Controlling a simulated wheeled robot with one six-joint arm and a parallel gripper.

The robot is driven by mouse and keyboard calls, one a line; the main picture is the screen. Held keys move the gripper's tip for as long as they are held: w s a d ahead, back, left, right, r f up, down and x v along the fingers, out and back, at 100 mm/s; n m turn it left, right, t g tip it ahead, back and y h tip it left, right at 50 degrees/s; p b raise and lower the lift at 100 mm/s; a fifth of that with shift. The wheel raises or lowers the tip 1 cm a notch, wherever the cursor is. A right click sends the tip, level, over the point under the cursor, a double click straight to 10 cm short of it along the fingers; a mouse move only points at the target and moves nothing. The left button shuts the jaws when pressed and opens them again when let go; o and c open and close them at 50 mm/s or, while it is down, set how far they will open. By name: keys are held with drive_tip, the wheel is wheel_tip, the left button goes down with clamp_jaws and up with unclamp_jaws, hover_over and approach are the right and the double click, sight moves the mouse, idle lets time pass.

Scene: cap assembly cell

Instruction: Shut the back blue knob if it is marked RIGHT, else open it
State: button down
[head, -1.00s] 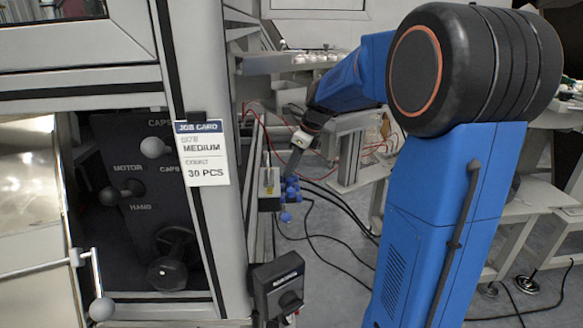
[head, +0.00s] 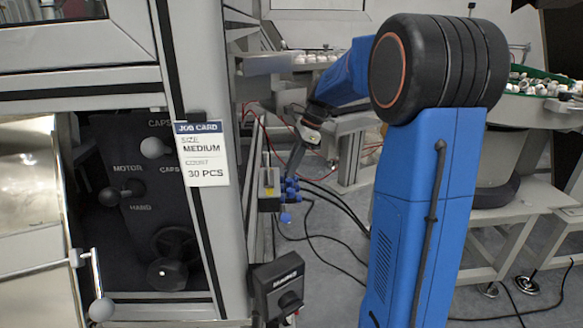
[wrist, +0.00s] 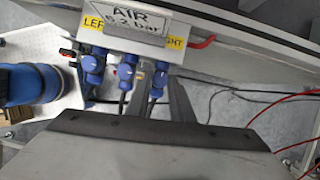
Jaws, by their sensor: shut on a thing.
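Several blue knobs sit in a row on the air unit (head: 268,187); in the wrist view they are a left knob (wrist: 92,66), a middle knob (wrist: 127,70) and a right knob (wrist: 158,80). A yellow label (wrist: 93,22) reading "LEF" is at the left end. Another yellow label (wrist: 174,42), partly covered and ending in "GHT", is by the right knob. My gripper (wrist: 161,92) has its two dark fingers on either side of the right knob and is shut on it. In the head view the fingertips are hard to make out.
A black switch box (head: 279,288) stands in front of the air unit. A job card (head: 202,153) hangs on the machine frame. Black cables (head: 330,195) and red hoses run behind the knobs.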

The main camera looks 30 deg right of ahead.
drive_tip(key=shift+n, duration=0.6)
drive_tip(key=shift+g, duration=0.3)
drive_tip(key=c, duration=1.6)
unclamp_jaws()
drive_tip(key=shift+o, duration=0.2)
drive_tip(key=v, duration=1.2)
